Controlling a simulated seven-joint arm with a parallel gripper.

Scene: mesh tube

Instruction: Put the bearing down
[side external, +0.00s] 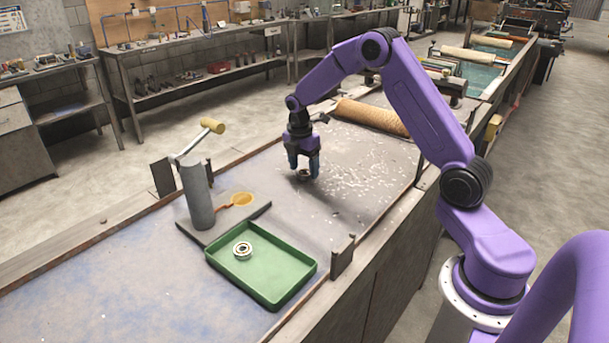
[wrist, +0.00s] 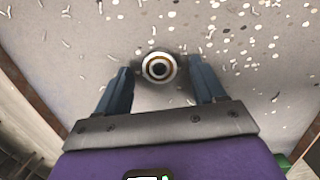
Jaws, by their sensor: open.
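A bearing (wrist: 159,68), a pale ring with a brown band and a dark centre, shows between the fingertips in the wrist view. In the side view it is a small dark-brown shape (side external: 303,173) low between the fingers, partly hidden. My gripper (side external: 304,169) is open, its two blue-grey fingers pointing down near the bench top. In the wrist view my gripper (wrist: 158,75) has a finger on each side of the bearing, with gaps between. Another bearing (side external: 243,250), silver, lies in the green tray (side external: 287,284), in its back left part.
Small pale scraps (side external: 358,160) litter the bench around the gripper. A brown mesh roll (side external: 372,117) lies behind. Left of the gripper stands a grey post (side external: 197,195) with a crank handle (side external: 212,126). An upright bracket (side external: 343,256) stands on the near bench edge.

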